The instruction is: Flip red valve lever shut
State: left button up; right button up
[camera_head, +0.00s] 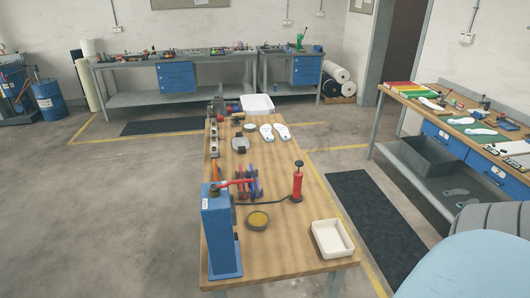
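A red lever (239,182) sticks out to the right from the top of a tall blue box-shaped unit (221,238) at the near left of the central wooden table. It looks roughly level, tilted slightly up to the right. Whether the valve is open or shut is too small to tell. Neither of my grippers is in view.
The central table (290,236) also holds a red hand pump (298,184) with a black hose, a round dish (258,221), a white tray (332,239) and white insoles (267,133). Floor left of the table is clear. A pale blue rounded shape (475,268) fills the lower right.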

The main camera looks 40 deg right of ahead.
aim_at(214, 187)
jog(key=z, duration=1.15)
